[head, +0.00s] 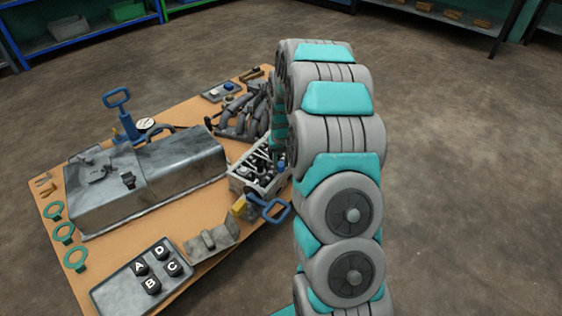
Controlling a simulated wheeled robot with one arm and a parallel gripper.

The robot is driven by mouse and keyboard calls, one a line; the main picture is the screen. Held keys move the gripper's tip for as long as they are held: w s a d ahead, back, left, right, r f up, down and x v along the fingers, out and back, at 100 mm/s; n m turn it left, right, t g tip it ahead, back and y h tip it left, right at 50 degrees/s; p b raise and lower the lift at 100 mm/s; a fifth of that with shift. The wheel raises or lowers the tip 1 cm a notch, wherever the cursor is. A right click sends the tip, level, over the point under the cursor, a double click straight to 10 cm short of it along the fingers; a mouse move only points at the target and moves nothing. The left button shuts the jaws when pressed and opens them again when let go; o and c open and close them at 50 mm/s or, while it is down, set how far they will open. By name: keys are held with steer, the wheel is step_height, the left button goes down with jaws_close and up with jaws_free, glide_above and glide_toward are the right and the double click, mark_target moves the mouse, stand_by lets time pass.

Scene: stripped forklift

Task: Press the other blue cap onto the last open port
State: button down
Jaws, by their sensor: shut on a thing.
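A small blue piece (229,87), possibly a blue cap, sits on a dark tray (211,98) at the back of the table. Another small blue spot (281,165) shows at the right of the white crate, beside my arm; I cannot tell what it is. Dark grey pipework (244,116) lies behind the crate, partly covered by my arm; no open port can be made out. My arm rises at the right, arches over and comes down at the crate's right side. My gripper is hidden behind the arm links.
The wooden table (125,225) holds a large grey metal tank (150,180), a blue-handled pump (127,125), green rings (63,233) and a plate lettered A to D (140,280). A white crate (240,186) of parts stands near my arm. Floor at right is clear.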

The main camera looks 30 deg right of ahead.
steer(key=c, duration=0.5)
jaws_free()
steer(key=shift+r, duration=0.1)
